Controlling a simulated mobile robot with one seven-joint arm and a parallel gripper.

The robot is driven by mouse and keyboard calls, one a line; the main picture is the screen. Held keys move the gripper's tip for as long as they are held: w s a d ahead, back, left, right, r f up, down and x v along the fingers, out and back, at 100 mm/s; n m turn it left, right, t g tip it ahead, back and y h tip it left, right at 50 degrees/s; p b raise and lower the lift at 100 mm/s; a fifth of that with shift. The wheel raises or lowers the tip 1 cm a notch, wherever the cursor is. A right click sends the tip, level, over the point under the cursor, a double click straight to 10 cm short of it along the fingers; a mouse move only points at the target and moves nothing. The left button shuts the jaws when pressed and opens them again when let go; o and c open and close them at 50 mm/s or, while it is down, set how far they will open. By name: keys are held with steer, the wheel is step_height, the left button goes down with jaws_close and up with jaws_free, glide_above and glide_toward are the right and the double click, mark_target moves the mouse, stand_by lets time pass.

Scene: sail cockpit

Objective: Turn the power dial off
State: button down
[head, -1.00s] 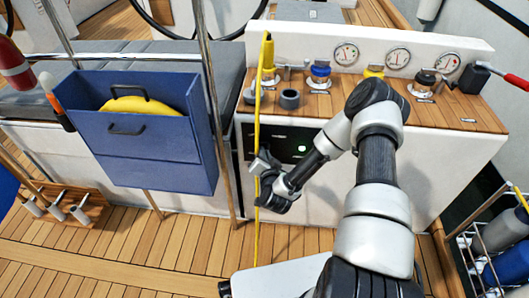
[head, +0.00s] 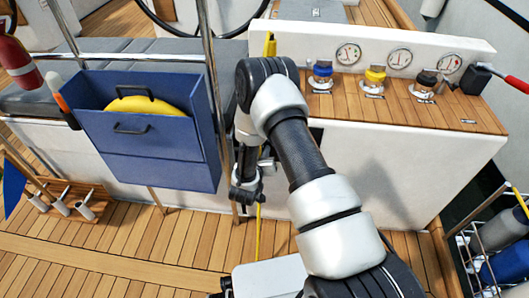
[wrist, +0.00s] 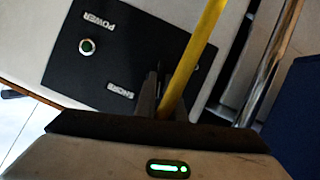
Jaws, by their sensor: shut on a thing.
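I cannot make out the power dial; my gripper and a yellow cord cover part of the panel. My gripper (wrist: 160,80) is in front of the panel, its fingers shut on the yellow cord (wrist: 195,50), which runs up and right from them. In the head view my arm hides most of the panel, and the cord shows below my gripper (head: 258,235).
A blue bin (head: 150,170) with a yellow thing in it stands close left of my gripper, beside a metal rail (head: 210,80). Knobs (head: 375,82) and gauges (head: 398,58) sit on the console top. A bottle rack (head: 470,260) is at lower right.

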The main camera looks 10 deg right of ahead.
steer(key=n, duration=0.1)
steer(key=n+h+b, duration=0.2)
steer(key=shift+a+f+n, duration=0.2)
steer(key=shift+a+n, duration=0.05)
steer(key=shift+n, duration=0.15)
stand_by(0.4)
steer(key=c, duration=1.8)
jaws_free()
steer(key=shift+c, duration=0.2)
steer(key=shift+r, duration=0.1)
steer(key=p+v, duration=0.3)
steer(key=v, duration=1.4)
steer(key=shift+a+p, duration=0.35)
steer(key=shift+a, duration=0.05)
